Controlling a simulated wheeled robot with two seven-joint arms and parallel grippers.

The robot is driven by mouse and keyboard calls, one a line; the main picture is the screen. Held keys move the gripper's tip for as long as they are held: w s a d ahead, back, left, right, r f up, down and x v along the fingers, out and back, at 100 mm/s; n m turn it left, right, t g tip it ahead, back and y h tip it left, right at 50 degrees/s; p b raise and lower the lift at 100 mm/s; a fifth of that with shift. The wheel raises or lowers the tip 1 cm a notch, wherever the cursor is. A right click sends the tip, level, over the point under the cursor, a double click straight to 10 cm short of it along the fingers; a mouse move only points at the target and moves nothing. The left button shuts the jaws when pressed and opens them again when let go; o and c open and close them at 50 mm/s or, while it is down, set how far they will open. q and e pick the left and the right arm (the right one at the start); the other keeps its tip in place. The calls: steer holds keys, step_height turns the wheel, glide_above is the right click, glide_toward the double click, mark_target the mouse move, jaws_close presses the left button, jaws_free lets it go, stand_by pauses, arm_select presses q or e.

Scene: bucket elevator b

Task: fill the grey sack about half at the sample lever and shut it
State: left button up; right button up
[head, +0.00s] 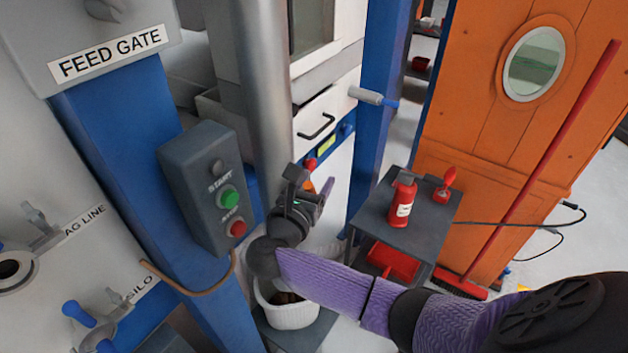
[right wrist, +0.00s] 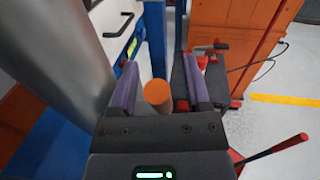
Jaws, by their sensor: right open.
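My right gripper (head: 318,187) is open in front of the white cabinet, below its drawer handle. In the right wrist view its two purple fingers (right wrist: 160,88) stand apart, with an orange round-ended piece (right wrist: 157,93) showing between them. I cannot tell whether it is touched. A red knob (head: 310,163) shows just above the gripper in the head view. I cannot tell which part is the sample lever; no label for it is readable. I cannot make out the grey sack in either view. My left gripper is not in view.
A white bucket (head: 288,312) stands below my right arm. The start-stop box (head: 209,188) and a blue post (head: 150,150) are at left. A dark side table (head: 440,215) holds a red extinguisher (head: 403,200). A red-handled broom (head: 545,160) leans on the orange cabinet (head: 470,120).

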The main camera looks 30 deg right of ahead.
jaws_close()
stand_by(0.5)
stand_by(0.9)
